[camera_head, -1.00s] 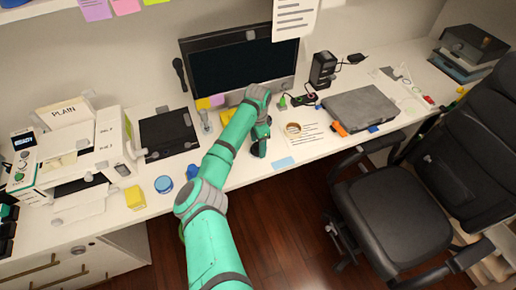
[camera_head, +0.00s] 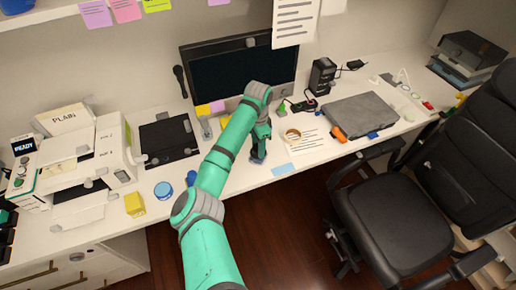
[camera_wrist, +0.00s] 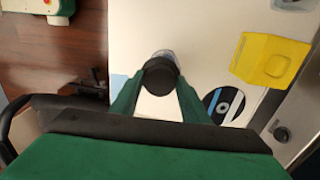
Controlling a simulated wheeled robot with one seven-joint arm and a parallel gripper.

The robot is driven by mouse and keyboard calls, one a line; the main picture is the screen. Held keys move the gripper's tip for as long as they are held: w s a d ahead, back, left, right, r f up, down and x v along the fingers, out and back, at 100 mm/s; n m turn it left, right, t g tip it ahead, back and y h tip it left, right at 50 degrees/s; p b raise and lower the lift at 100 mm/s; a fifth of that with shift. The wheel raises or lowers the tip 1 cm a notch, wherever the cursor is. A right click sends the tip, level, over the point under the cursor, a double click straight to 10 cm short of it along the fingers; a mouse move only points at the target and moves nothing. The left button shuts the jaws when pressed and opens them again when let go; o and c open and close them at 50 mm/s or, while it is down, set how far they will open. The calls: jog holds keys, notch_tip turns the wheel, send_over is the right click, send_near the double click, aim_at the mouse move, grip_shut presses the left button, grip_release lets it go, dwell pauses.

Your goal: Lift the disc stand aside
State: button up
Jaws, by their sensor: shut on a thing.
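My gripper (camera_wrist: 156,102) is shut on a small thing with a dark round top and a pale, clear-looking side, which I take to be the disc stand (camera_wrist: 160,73). It sits between the two green fingers. In the head view my gripper (camera_head: 260,152) is low over the desk, in front of the monitor, and the held thing is too small to make out well. I cannot tell whether its base touches the desk. A black, blue and white disc (camera_wrist: 221,104) lies beside the right finger in the wrist view, partly hidden.
A yellow thing (camera_wrist: 270,60) is near the gripper. A tape roll (camera_head: 292,134) and a blue note (camera_head: 284,169) lie to the right. The monitor (camera_head: 240,68) stands behind. The desk's front left holds a blue round thing (camera_head: 163,190) and a yellow block (camera_head: 135,204).

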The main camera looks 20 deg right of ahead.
jog(key=s+a+r, duration=0.4)
jog(key=s+r, duration=0.4)
jog(key=s, duration=0.4)
jog(key=shift+r, duration=0.2)
jog(key=shift+w, duration=0.2)
jog(key=w+a+f+n, duration=0.2)
jog(key=w+a, duration=0.3)
jog(key=w, duration=0.4)
jog(key=w+a+f+n, duration=0.2)
jog(key=w+a, duration=0.3)
jog(key=w, duration=0.5)
jog(key=shift+a+n, duration=0.25)
jog(key=shift+n, duration=0.05)
